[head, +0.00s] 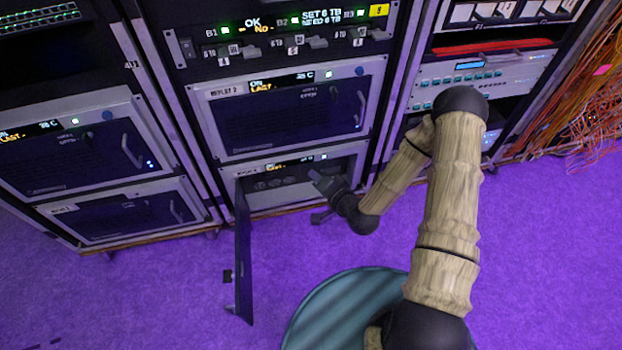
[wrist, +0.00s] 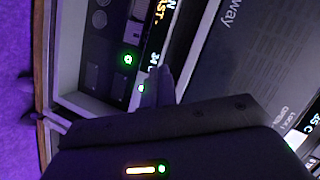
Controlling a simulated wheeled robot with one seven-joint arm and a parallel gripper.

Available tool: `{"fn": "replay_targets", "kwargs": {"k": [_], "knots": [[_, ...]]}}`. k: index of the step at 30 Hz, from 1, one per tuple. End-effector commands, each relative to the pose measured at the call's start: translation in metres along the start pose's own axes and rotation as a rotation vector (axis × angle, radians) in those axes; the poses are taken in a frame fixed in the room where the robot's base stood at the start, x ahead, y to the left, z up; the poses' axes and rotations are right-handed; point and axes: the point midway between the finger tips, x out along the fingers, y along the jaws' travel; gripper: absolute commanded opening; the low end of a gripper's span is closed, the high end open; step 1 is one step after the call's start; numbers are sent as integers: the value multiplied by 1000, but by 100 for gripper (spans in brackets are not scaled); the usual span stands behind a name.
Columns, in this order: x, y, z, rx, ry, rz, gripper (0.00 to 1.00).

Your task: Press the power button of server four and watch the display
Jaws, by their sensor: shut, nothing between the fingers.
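My gripper (head: 318,180) is shut and empty, just in front of this server's right half. Its fingertips (wrist: 164,76) point near the display's end; contact cannot be told.
Another server (head: 290,115) with a lit display sits directly above. More servers stand in the left rack (head: 75,150). A right rack (head: 480,75) and a bundle of orange cables (head: 590,95) are to the right. Purple floor (head: 150,290) in front is clear.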

Motion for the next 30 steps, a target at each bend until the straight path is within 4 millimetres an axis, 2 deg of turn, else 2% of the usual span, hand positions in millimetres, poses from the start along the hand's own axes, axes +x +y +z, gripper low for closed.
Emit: {"fn": "replay_targets", "kwargs": {"k": [1,7,12,16,30], "knots": [[10,25,15,56,31,-26,0],[24,70,36,268,196,-139,0],[26,103,45,426,334,-211,0],[24,113,45,487,393,-239,0],[26,111,42,494,403,-245,0]]}}
